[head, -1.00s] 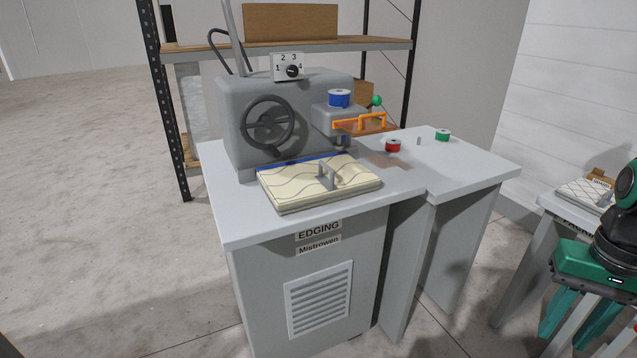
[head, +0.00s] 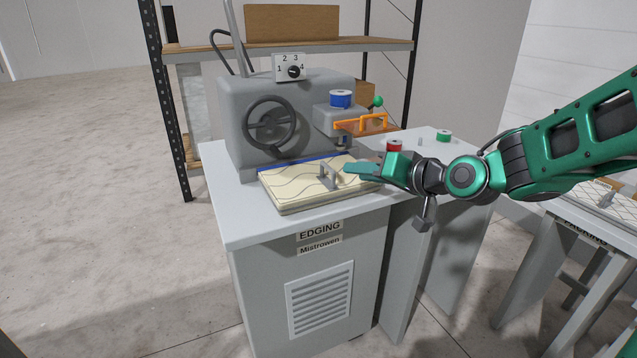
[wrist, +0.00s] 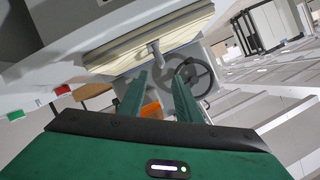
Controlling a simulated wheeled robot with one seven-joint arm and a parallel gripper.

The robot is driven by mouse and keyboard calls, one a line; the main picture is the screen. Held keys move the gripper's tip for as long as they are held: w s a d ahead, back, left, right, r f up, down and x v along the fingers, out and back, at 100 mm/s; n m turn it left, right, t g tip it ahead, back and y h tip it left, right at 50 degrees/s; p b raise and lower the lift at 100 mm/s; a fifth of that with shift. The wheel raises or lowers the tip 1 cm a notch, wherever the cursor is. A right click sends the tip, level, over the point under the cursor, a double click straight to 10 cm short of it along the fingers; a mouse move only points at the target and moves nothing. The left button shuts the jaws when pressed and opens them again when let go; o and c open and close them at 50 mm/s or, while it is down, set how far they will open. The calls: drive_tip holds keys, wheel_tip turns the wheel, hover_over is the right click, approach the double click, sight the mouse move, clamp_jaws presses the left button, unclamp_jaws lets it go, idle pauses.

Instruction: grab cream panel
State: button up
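The cream panel (head: 288,188), quilted with dark wavy lines and carrying a grey handle (head: 327,177), lies on the edging machine's table. In the wrist view the panel (wrist: 125,38) is seen edge-on past the fingers, with its handle (wrist: 154,52) standing out from it. My gripper (head: 352,172) is at the right side of the handle, just above the panel. In the wrist view my gripper (wrist: 160,78) is open, its two green fingers apart with nothing held between them. The handle is a little beyond the fingertips.
The grey edging machine (head: 230,110) with a handwheel (head: 270,123) stands behind the panel. Red (head: 394,145) and green (head: 443,135) spools stand on the tabletop. The packing table (head: 565,215) is at right.

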drive_tip(key=shift+r+x, duration=0.15)
drive_tip(key=shift+x, duration=2.65)
drive_tip(key=shift+r+x, duration=0.1)
drive_tip(key=shift+x, duration=2.65)
drive_tip(key=shift+w, duration=0.1)
drive_tip(key=shift+c, duration=0.7)
clamp_jaws()
